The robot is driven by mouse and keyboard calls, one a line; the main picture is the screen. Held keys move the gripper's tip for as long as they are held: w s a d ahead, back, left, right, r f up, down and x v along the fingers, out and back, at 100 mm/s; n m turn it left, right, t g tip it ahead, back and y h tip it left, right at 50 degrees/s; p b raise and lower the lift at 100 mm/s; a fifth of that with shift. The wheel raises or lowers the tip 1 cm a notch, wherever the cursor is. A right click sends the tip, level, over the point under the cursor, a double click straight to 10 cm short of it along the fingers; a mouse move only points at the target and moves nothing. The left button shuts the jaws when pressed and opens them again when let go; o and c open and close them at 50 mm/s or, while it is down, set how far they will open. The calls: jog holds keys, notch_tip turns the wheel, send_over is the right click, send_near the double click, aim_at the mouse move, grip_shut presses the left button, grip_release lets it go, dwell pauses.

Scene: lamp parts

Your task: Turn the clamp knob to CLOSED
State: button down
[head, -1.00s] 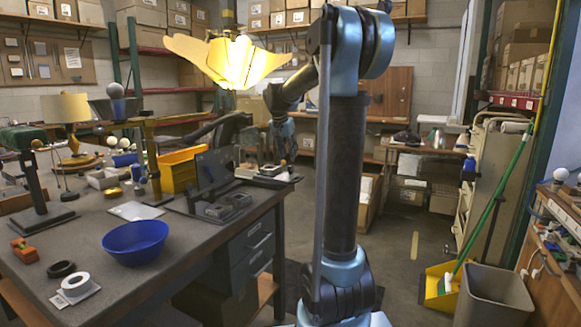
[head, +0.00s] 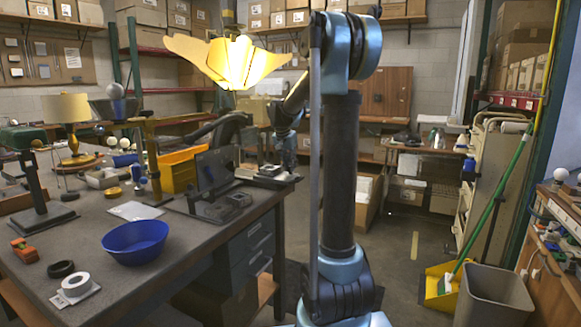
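I cannot make out the clamp knob or any CLOSED mark at this size. A dark fixture with an upright plate (head: 211,170) stands on the workbench (head: 75,232) near its right edge, with small grey blocks (head: 222,207) at its foot. I cannot tell whether the knob is part of it. My arm rises in the middle of the view and bends over at the top, and its far part comes down behind the bench's right end. A dark curved shape (head: 228,128) behind the fixture may be my wrist. My gripper's fingers cannot be made out.
A lit yellow petal lampshade (head: 235,62) hangs above the fixture. A blue bowl (head: 136,243), a white ring (head: 76,284), a yellow bin (head: 180,170) and a table lamp (head: 67,110) are on the bench. A grey waste bin (head: 493,295) stands on the floor at right.

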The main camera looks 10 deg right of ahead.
jog(key=shift+d, duration=0.1)
jog(key=shift+n, duration=0.3)
jog(key=n+y, duration=0.1)
jog(key=n, duration=0.2)
jog(key=shift+s+d+n+t, duration=0.1)
jog(key=shift+n+t, duration=0.2)
jog(key=n+y, duration=0.1)
jog(key=n, duration=0.1)
jog(key=n+y, duration=0.1)
jog(key=n, duration=0.2)
jog(key=shift+d+y, duration=0.15)
jog(key=shift+y, duration=0.15)
jog(key=n, duration=0.2)
jog(key=n+y, duration=0.1)
jog(key=n, duration=0.1)
jog(key=shift+n+y, duration=0.3)
jog(key=shift+n, duration=0.1)
jog(key=shift+d+n+g+y, duration=0.1)
jog(key=shift+n+g+y, duration=0.55)
jog(key=shift+n, duration=1.25)
